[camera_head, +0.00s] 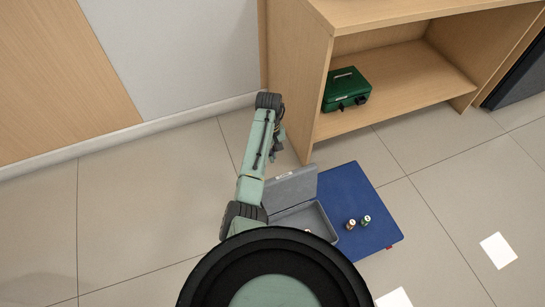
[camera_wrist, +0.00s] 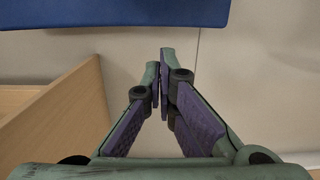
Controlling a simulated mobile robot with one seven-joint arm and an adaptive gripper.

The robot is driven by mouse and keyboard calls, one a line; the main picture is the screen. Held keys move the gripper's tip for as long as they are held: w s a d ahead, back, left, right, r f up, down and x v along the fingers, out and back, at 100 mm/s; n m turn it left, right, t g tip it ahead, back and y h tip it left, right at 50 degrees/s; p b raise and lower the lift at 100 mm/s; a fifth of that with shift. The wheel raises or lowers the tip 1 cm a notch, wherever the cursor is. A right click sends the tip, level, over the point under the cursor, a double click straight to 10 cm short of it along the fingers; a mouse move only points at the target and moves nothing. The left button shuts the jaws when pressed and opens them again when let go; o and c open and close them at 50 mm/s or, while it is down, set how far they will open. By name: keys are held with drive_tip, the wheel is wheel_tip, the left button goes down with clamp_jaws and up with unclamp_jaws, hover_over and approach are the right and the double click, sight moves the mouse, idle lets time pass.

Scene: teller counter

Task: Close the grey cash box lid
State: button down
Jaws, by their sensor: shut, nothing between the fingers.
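The grey cash box (camera_head: 316,219) sits on a blue mat in the head view, partly hidden by my own body. Its grey lid (camera_head: 291,187) stands raised at the back of the box, so the box is open. My gripper (camera_head: 277,152) is beyond the lid, on the side toward the shelf, and apart from it as far as I can tell. In the wrist view my gripper (camera_wrist: 160,65) is shut and empty, its fingertips close together over the floor. The cash box is not visible in the wrist view.
The blue mat (camera_head: 358,200) also shows along the top of the wrist view (camera_wrist: 110,12). Two small rolls (camera_head: 358,222) stand on it, right of the box. A wooden shelf (camera_head: 300,80) holding a green cash box (camera_head: 346,88) stands behind. Floor at left is clear.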

drive_tip(key=s+d+f+p, duration=0.1)
drive_tip(key=s+f, duration=0.3)
drive_tip(key=f, duration=0.3)
drive_tip(key=shift+d, duration=0.4)
drive_tip(key=shift+r, duration=0.1)
